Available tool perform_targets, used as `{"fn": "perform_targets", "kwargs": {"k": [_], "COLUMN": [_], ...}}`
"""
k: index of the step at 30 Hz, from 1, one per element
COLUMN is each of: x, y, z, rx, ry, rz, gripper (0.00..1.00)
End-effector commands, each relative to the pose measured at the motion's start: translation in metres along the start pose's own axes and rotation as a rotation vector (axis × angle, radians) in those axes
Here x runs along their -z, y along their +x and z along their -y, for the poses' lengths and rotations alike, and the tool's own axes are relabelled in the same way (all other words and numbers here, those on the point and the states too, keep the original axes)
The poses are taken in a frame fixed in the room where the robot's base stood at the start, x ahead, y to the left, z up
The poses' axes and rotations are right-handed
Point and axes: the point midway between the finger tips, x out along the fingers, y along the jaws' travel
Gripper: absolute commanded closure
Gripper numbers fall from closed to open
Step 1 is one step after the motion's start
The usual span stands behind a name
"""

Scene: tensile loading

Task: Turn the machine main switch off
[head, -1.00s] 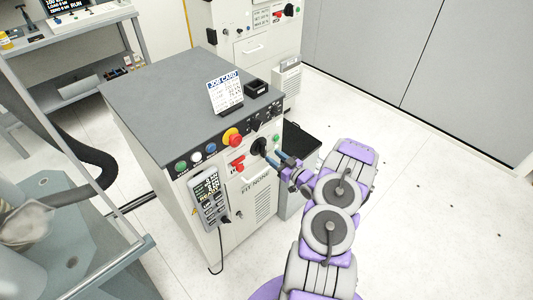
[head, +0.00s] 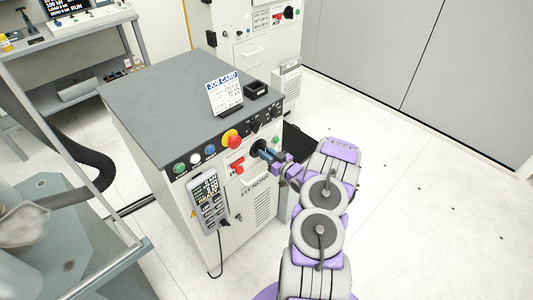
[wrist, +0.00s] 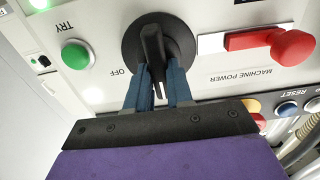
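The main switch (wrist: 153,42) is a black rotary knob with a raised handle on a round base. Its white mark points to the bottom of the wrist view, and the word OFF stands to its left. In the head view the switch (head: 258,147) is on the sloped front panel of the grey-topped cabinet (head: 165,100). My gripper (wrist: 160,80) has its blue fingers on either side of the handle, very close to it. Whether they press on it I cannot tell. My gripper (head: 268,154) partly covers the switch in the head view.
A red lever (wrist: 285,46) by the MACHINE POWER label and a green TRY button (wrist: 76,54) flank the switch. A red emergency button (head: 231,138) and a hanging pendant (head: 208,200) are nearby. Open floor (head: 430,220) lies to the right.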

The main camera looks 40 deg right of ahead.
Motion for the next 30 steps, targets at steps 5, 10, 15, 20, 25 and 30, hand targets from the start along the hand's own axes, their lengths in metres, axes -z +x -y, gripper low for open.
{"fn": "perform_targets", "kwargs": {"k": [5, 10, 15, 20, 25, 30], "x": [-0.0001, -0.0001, 0.0002, 0.0007, 0.0027, 0.0031], "y": [-0.0001, -0.0002, -0.0003, -0.0005, -0.0004, -0.0003], "z": [-0.0002, -0.0004, -0.0007, -0.0014, -0.0036, -0.006], "rx": [0.0, -0.001, -0.001, -0.001, -0.001, -0.002], "ry": [0.0, 0.0, 0.01, 0.056, 0.153, 0.297], "rz": [0.0, 0.0, 0.0, 0.001, 0.001, -0.001], "gripper": [0.96, 1.0, 1.0, 1.0, 1.0, 1.0]}}
